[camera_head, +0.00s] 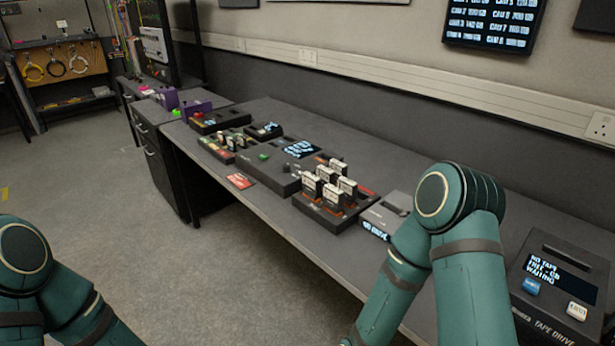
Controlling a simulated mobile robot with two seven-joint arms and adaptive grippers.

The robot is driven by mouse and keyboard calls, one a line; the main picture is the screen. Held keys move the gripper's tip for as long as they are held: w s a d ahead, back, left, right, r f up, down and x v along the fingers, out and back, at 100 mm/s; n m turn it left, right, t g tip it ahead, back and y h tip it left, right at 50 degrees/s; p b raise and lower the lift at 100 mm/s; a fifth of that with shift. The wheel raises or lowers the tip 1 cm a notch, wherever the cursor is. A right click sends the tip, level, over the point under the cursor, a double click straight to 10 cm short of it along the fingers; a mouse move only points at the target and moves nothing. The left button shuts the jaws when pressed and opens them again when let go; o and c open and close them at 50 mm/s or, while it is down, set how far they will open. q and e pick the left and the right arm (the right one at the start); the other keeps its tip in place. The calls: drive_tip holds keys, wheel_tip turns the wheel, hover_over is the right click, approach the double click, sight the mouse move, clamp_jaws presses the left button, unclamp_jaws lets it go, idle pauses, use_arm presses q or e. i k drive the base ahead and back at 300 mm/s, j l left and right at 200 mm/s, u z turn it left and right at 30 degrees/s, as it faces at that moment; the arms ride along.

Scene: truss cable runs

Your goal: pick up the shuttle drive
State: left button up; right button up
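No label I can read marks the shuttle drive, so I cannot tell for sure which item it is. Several pale upright cartridges (327,187) stand in a black tray (323,214) on the long grey table. More small upright pieces (232,141) stand in another dark tray (219,150) farther left. A grey box (396,203) with a slot on top and a small lit display sits right of the cartridges, partly behind my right arm. My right arm bends over the table's right part. My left arm is at the lower left. Neither gripper shows in the head view.
A tape drive unit (564,262) with a lit screen and buttons sits at the right end. A dark console (283,167) with a display is mid-table. A red card (239,181) lies by the front edge. Purple items (167,98) sit at the far end. The floor in front is clear.

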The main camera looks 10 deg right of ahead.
sight(327, 175)
drive_tip(key=i+j, duration=0.75)
drive_tip(key=i+j+z, duration=0.05)
drive_tip(key=j, duration=0.05)
